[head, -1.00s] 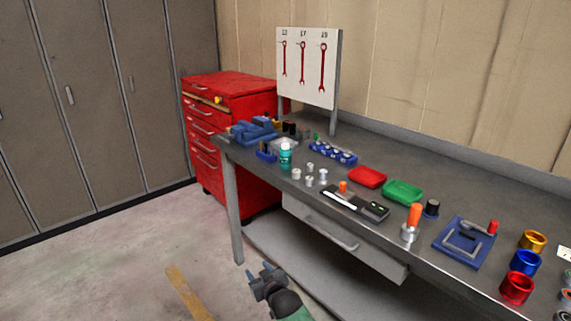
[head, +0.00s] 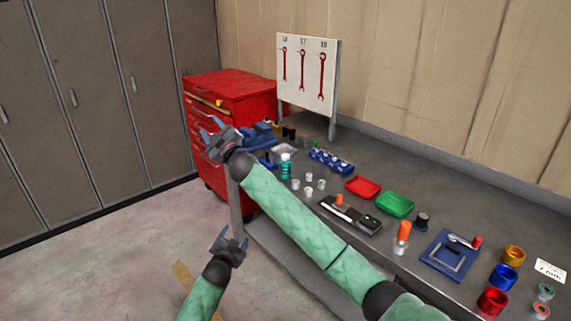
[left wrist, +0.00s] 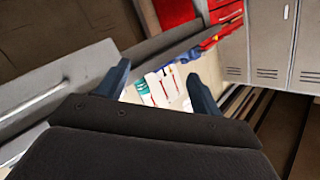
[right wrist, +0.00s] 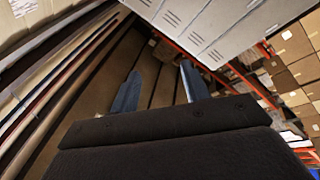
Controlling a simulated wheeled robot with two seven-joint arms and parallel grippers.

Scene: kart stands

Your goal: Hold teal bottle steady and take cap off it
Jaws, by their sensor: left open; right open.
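The teal bottle (head: 286,168) stands upright near the front edge of the workbench, with a white cap (head: 286,157) on top. My left gripper (head: 229,240) is open and empty, below and left of the bottle in the head view, in front of the bench. My right gripper (head: 214,130) is open and empty, up and left of the bottle, in the air near the red cabinet. The left wrist view shows the open left fingers (left wrist: 158,88). The right wrist view shows the open right fingers (right wrist: 160,88) and no bottle.
Several small metal pieces (head: 308,188) stand right of the bottle. A blue vise (head: 258,135) is behind it, and a blue rack (head: 331,161) is to its right. Red (head: 363,187) and green (head: 395,204) trays lie farther right. The red cabinet (head: 230,95) stands at the bench's left end.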

